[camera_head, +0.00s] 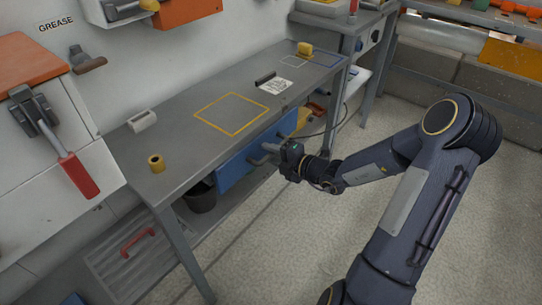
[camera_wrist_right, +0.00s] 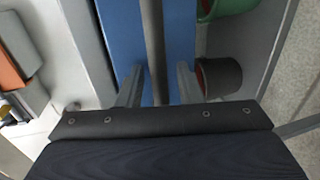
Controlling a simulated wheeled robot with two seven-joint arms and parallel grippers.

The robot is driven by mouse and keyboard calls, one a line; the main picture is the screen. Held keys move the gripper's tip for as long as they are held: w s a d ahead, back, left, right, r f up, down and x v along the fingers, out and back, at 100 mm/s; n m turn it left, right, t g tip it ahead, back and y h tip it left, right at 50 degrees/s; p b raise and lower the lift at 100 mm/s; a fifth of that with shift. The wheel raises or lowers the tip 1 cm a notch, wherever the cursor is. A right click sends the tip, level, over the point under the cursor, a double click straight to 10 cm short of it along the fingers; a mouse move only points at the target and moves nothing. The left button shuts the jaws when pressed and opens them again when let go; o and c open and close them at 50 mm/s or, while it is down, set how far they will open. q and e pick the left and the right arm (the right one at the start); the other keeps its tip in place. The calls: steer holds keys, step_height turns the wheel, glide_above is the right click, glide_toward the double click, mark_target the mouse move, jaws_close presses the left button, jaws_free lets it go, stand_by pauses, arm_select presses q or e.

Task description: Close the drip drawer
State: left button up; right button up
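A blue drawer (camera_head: 236,170), which I take to be the drip drawer, sits under the grey workbench. How far it stands out is hard to tell. My right gripper (camera_head: 266,153) is at its front, below the bench edge. In the right wrist view, a dark bar handle (camera_wrist_right: 153,35) runs along the blue drawer front (camera_wrist_right: 122,30). The two fingers of my right gripper (camera_wrist_right: 158,82) are apart, one on each side of the bar, with gaps visible. My left gripper is not in view.
The workbench (camera_head: 190,150) carries a yellow roll (camera_head: 156,163), a white block (camera_head: 142,121) and a yellow-outlined square. A dark bucket (camera_head: 201,197) stands below. A red-handled clamp (camera_head: 78,175) is at left. The floor at right is clear beyond my arm.

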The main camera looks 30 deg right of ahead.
steer(key=shift+c, duration=0.2)
jaws_close()
steer(key=x, duration=0.3)
steer(key=shift+w+a+r+p, duration=0.1)
steer(key=shift+w+r+p, duration=0.25)
steer(key=shift+p, duration=0.05)
steer(key=shift+c, duration=1.8)
jaws_free()
steer(key=o, duration=0.4)
steer(key=shift+w, duration=0.1)
